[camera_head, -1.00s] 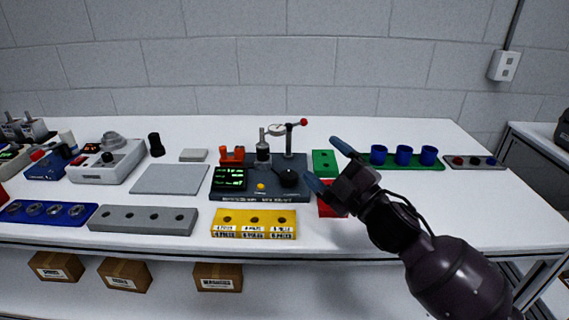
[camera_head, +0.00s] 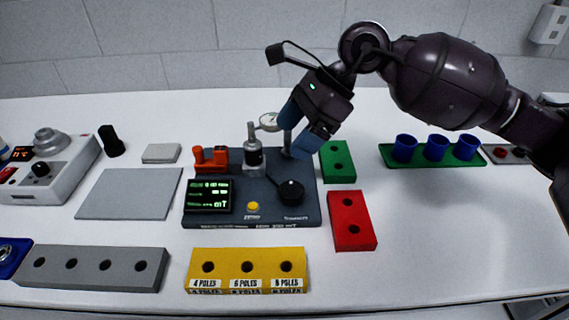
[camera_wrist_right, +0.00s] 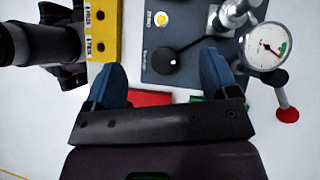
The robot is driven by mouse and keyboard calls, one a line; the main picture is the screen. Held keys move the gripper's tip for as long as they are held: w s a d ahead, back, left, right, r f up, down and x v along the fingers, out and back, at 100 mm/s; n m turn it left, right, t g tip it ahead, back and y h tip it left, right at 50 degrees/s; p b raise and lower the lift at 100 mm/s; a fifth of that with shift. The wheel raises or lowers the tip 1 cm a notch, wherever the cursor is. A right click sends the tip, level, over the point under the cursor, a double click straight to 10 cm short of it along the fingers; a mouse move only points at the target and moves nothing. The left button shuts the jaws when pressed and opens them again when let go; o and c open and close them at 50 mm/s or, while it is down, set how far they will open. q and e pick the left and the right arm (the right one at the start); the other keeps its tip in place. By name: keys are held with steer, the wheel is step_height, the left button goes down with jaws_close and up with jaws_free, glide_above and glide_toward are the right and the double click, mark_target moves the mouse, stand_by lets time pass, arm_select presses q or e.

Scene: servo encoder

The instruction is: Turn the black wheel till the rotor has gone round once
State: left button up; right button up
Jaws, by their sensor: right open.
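The black wheel (camera_head: 291,191) sits on the front right of the dark test station (camera_head: 265,220), and in the wrist view the black wheel (camera_wrist_right: 164,61) appears between my fingertips. A silver and black upright spindle (camera_head: 253,156), which may carry the rotor, stands behind the wheel. My right gripper (camera_head: 294,136) is open and empty, with blue fingers pointing down over the back right of the station. In the head view it is behind and above the wheel, apart from it. The arm hides part of the dial stand. My left gripper is out of view.
A dial gauge (camera_wrist_right: 264,46) and a red-knobbed lever (camera_wrist_right: 287,115) stand close to my right finger. The table's right front is clear.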

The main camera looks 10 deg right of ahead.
mark_target(292, 189)
steer(key=f+h, duration=0.1)
steer(key=f, duration=0.2)
steer(key=f+n+h, duration=0.1)
steer(key=f, duration=0.3)
steer(key=f+h+b, duration=0.1)
steer(key=f, duration=0.2)
steer(key=shift+s+d+f+n, duration=0.1)
steer(key=shift+s+f+n, duration=0.25)
steer(key=shift+n, duration=0.05)
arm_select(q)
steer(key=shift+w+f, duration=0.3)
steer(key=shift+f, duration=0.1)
arm_select(e)
steer(key=shift+a+f, duration=0.3)
steer(key=shift+f, duration=0.35)
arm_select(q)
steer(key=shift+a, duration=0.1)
